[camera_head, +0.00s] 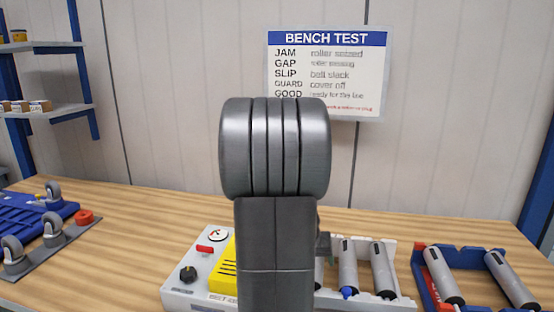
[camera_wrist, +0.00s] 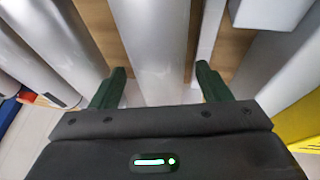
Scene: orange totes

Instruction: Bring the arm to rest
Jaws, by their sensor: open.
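My gripper (camera_wrist: 161,70) shows in the wrist view, with its two dark green fingers spread apart. A grey roller (camera_wrist: 152,40) runs through the gap between them, and the fingers stand on either side of it. I cannot tell whether they touch it.
A bench tester with a yellow cover (camera_head: 224,268) and grey rollers (camera_head: 383,268) stands around my arm. A blue rack with rollers (camera_head: 440,275) is at the right. Casters and a blue tray (camera_head: 30,215) lie at the left. A sign (camera_head: 328,70) hangs on the wall.

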